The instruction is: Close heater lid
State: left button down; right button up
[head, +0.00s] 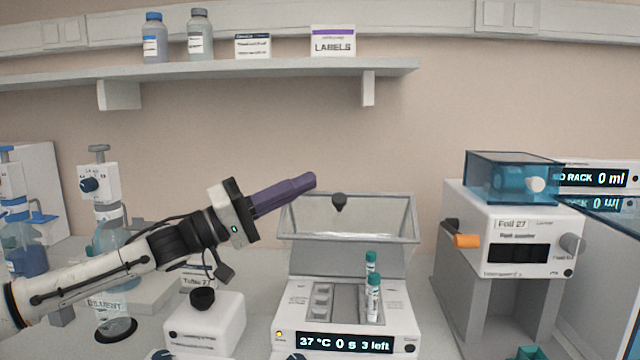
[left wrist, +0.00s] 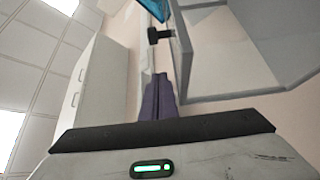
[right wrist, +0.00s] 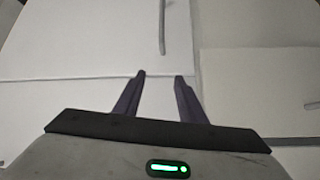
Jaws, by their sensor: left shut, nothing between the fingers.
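The heater (head: 345,315) stands on the bench at centre, its display reading "37 °C 0 s 3 left". Its lid (head: 350,218) is raised at the back, a grey frame with a clear panel and a dark knob (head: 339,201). The lid and knob also show in the left wrist view, the lid (left wrist: 215,45) at upper right and the knob (left wrist: 158,35) at top centre. Two teal-capped tubes (head: 373,300) stand in the heater's right side. My left gripper (head: 308,181) is shut and empty, at the lid's upper left. My right gripper (right wrist: 160,75) is open and empty over pale surfaces.
A white box with a black knob (head: 203,298) stands left of the heater, flasks (head: 112,230) further left. A white machine (head: 510,235) with a blue clear cover and orange part stands at right. A shelf (head: 210,70) with bottles runs above.

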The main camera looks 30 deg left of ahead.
aim_at(319, 212)
pick_arm(q)
jog(key=x, duration=0.3)
jog(key=shift+w+d+f, duration=0.1)
jog(key=shift+d+f, duration=0.05)
jog(key=shift+d, duration=0.15)
jog(key=shift+s+d+f+b, duration=0.5)
jog(key=shift+s+f+b, duration=0.1)
jog(key=shift+f, duration=0.1)
jog(key=shift+s+d+f+b, duration=0.3)
jog(key=shift+s, duration=0.05)
jog(key=shift+s+d, duration=0.1)
pick_arm(e)
jog(key=shift+w+f, duration=0.2)
jog(key=shift+w, duration=0.3)
pick_arm(q)
jog(key=shift+s+d, duration=0.15)
jog(key=shift+d, duration=0.05)
pick_arm(e)
jog(key=shift+a+r, duration=0.1)
